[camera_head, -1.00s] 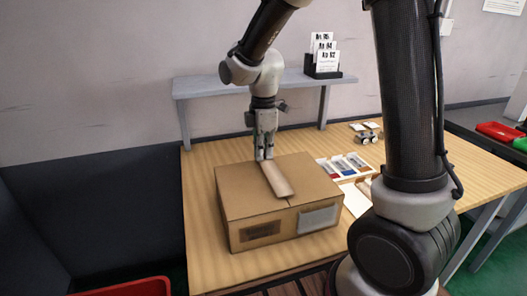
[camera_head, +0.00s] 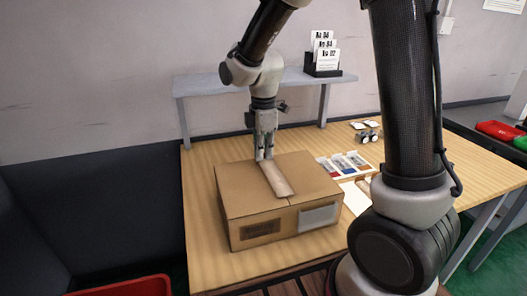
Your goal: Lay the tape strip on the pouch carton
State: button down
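The pouch carton (camera_head: 242,200) is a closed brown box on the wooden table, with a dark label and a pale label on its front sides. The tape strip (camera_head: 278,182) is a light tan band lying along the middle of the carton's top, its near end close to the top's front edge. My gripper (camera_head: 264,156) points down at the strip's far end, with its fingertips at or just above it. The fingers look close together, but whether they pinch the strip is too small to tell.
A tray with small coloured items (camera_head: 344,164) lies right of the carton. A small wheeled device (camera_head: 367,134) sits farther back. A grey shelf (camera_head: 225,86) with a card holder (camera_head: 323,70) stands behind. A red bin (camera_head: 125,287) is at the lower left. The table's left side is clear.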

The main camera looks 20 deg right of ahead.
jog(key=shift+f, duration=0.2)
dwell(0.4)
jog(key=c, duration=1.6)
grip_release()
jog(key=shift+o, duration=0.2)
notch_tip(320, 180, up, 12)
jog(key=s+d+r+m+t, duration=0.1)
jog(key=s+d+m+t, duration=0.1)
jog(key=s+d+m, duration=0.5)
jog(key=s+d+r+m+t, duration=0.2)
jog(key=s+d+m, duration=0.6)
jog(key=s+m, duration=0.3)
jog(key=s, duration=0.3)
jog(key=shift+s+d, duration=0.2)
